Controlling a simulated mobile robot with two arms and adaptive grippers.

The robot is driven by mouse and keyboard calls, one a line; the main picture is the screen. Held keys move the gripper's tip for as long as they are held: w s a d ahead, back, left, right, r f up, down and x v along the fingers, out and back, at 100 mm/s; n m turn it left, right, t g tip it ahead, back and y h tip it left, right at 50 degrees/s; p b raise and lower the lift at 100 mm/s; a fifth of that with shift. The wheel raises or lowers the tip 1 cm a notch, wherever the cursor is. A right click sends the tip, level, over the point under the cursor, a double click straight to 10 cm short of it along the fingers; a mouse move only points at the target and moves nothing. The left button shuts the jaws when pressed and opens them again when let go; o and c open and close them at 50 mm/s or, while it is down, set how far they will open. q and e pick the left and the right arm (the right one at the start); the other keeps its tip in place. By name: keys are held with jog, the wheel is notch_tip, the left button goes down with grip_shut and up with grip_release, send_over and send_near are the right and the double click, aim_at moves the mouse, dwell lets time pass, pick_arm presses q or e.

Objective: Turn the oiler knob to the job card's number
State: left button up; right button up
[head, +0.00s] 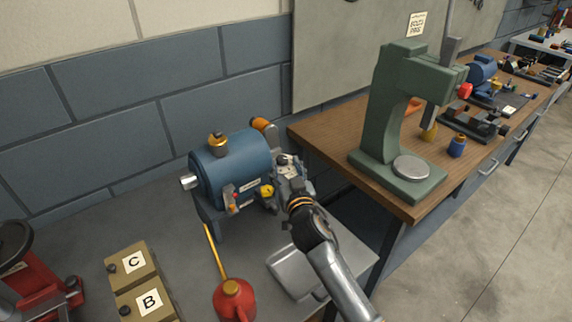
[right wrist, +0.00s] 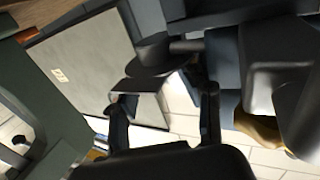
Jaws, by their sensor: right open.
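The blue casing (head: 232,162) stands on the grey bench in the head view. A brass fitting with a dark cap (head: 217,143) sits on top, and a small yellow round part (head: 267,191) shows low on its front. I cannot tell which is the oiler knob. A card (head: 417,24) with writing too small to read hangs on the back board; it may be the job card. My right gripper (head: 291,174) is by the casing's right end, partly blending with it. In the right wrist view my right gripper (right wrist: 165,100) is open, its fingers apart. My left gripper is out of view.
A red oil can (head: 234,298) with a long yellow spout and a metal tray (head: 292,272) stand in front of the casing. Boxes marked C (head: 133,264) and B (head: 148,301) are at the left. A green press (head: 388,130) stands on the wooden bench.

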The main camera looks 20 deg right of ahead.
jog(key=s, duration=0.7)
jog(key=shift+a, duration=0.15)
jog(key=shift+r, duration=0.1)
